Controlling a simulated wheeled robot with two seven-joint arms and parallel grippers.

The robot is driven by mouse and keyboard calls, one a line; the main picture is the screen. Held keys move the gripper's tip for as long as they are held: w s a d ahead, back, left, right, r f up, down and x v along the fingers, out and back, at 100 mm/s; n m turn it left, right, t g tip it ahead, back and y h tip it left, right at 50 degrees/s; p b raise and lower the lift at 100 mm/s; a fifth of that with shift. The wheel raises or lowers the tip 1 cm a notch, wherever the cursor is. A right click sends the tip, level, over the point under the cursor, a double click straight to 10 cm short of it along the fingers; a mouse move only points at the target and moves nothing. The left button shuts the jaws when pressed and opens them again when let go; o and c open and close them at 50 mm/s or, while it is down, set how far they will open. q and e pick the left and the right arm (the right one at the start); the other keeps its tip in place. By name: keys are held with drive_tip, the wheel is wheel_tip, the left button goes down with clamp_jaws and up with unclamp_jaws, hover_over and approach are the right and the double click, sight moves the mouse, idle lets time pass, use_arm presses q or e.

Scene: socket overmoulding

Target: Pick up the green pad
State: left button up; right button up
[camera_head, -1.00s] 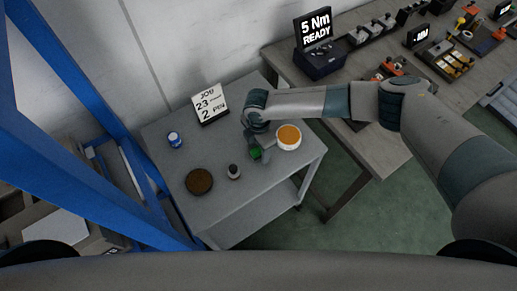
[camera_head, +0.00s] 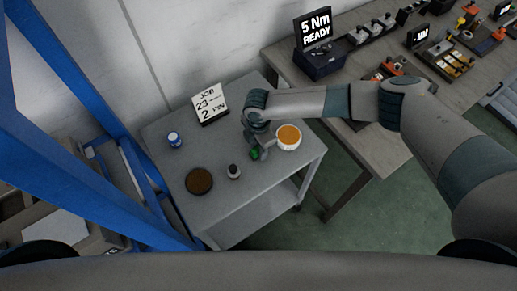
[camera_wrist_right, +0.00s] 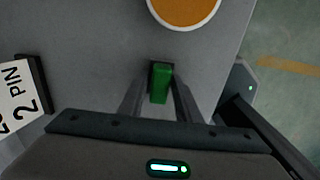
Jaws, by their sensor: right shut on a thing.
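The green pad (camera_wrist_right: 161,84) is a small green block between the two fingers of my right gripper (camera_wrist_right: 161,98) in the right wrist view. The fingers are shut on it. In the head view the pad (camera_head: 255,154) shows small at the tip of the right gripper (camera_head: 258,148), above the grey cart top. I cannot tell whether it touches the cart top. My left gripper is not in view.
On the grey cart (camera_head: 232,203) are a white bowl with orange contents (camera_head: 288,137), a dark brown round dish (camera_head: 199,181), a small dark bottle (camera_head: 234,172), a blue-and-white jar (camera_head: 174,140) and a job sign (camera_head: 209,104). A blue frame (camera_head: 75,150) stands at left.

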drive_tip(key=shift+r, duration=0.1)
wheel_tip(320, 180, up, 4)
drive_tip(key=shift+w+f+b, duration=0.1)
drive_tip(key=shift+f+b, duration=0.05)
drive_tip(key=shift+b, duration=1)
drive_tip(key=d+r+b, duration=0.1)
drive_tip(key=d+r, duration=0.2)
drive_tip(key=d, duration=0.2)
drive_tip(key=s+d+r+b, duration=0.1)
drive_tip(key=d+r+b, duration=0.1)
drive_tip(key=d+r, duration=0.2)
drive_tip(key=d, duration=0.2)
drive_tip(key=shift+s+d+b, duration=0.15)
drive_tip(key=shift+d+b, duration=0.15)
